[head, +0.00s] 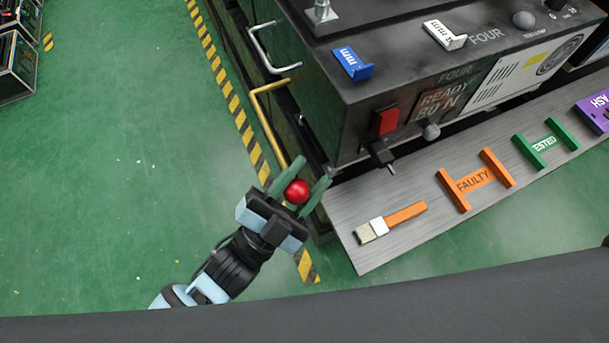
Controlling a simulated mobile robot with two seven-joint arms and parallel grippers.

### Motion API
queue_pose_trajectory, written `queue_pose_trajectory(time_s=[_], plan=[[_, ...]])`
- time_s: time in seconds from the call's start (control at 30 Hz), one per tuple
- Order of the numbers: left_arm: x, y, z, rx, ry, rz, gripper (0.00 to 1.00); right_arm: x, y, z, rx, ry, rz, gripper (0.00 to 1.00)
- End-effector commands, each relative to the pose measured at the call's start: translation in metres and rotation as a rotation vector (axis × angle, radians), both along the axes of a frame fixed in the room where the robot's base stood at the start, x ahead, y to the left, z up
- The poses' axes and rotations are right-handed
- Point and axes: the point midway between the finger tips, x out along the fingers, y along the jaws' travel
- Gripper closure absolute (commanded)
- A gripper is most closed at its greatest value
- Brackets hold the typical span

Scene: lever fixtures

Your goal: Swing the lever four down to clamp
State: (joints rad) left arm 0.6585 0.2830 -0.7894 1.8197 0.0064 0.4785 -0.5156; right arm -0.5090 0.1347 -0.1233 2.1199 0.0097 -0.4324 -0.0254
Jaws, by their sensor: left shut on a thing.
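A red ball knob (297,191) sits between the fingers of my left gripper (299,182), which is shut on it. A yellow bent bar (267,125), which looks like the lever, comes off the left side of the dark unit marked FOUR (400,65). It runs toward the knob, pointing toward the bottom of the picture. The gripper's green fingers hide where the bar and knob meet, so I cannot see the joint. My right gripper is not in view.
A silver handle (262,50) sticks out beside the yellow bar.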

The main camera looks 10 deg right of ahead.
Motion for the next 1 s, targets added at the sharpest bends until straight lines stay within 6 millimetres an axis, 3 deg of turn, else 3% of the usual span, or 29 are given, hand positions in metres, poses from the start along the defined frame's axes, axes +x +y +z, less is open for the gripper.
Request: queue_pose_trajectory(time_s=[0.07, 0.1, 0.23, 0.63, 1.0], plan=[[0.0, 0.0, -0.006, 0.014, 0.009, 0.001, 1.0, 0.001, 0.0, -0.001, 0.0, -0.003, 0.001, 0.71], [0.0, 0.0, -0.006, 0.014, 0.009, 0.001, 0.6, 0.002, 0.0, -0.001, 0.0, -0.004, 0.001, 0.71], [0.0, 0.0, -0.006, 0.012, 0.009, 0.001, 0.43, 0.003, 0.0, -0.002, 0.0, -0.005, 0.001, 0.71], [-0.004, 0.005, -0.007, 0.007, 0.007, 0.002, 0.41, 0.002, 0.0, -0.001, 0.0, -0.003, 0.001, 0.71], [-0.035, 0.043, -0.033, 0.01, 0.009, 0.001, 0.41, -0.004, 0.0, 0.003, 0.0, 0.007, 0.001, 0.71]])
